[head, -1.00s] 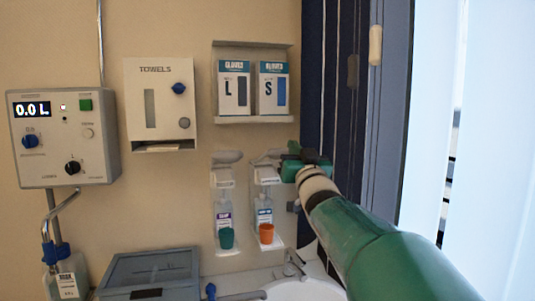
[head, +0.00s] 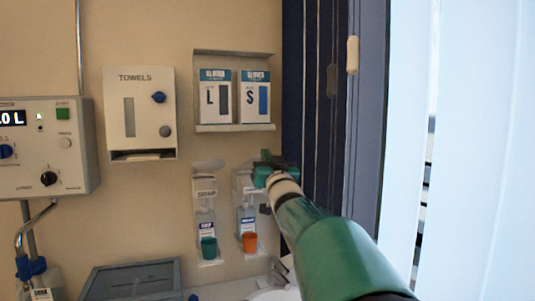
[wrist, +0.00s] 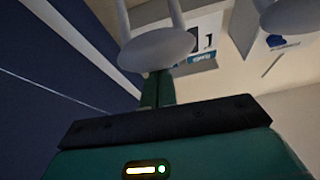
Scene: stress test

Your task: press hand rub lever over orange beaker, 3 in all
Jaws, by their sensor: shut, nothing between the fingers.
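The hand rub dispenser (head: 246,207) hangs on the wall, with a blue-labelled bottle in its bracket. The orange beaker (head: 250,243) stands below it. My gripper (head: 267,163) is shut and empty at the top of this dispenser. It hides the lever in the head view. In the wrist view, a white rounded lever paddle (wrist: 158,50) overlaps the tips of my green gripper fingers (wrist: 157,88). I cannot tell whether they touch or whether the lever is pressed down.
A soap dispenser (head: 206,207) with a teal beaker (head: 208,247) hangs close on the left. A glove box shelf (head: 235,127) is above, and a towel dispenser (head: 141,110) is to its left. A grey bin (head: 133,280) stands low left. Dark vertical panels are on the right.

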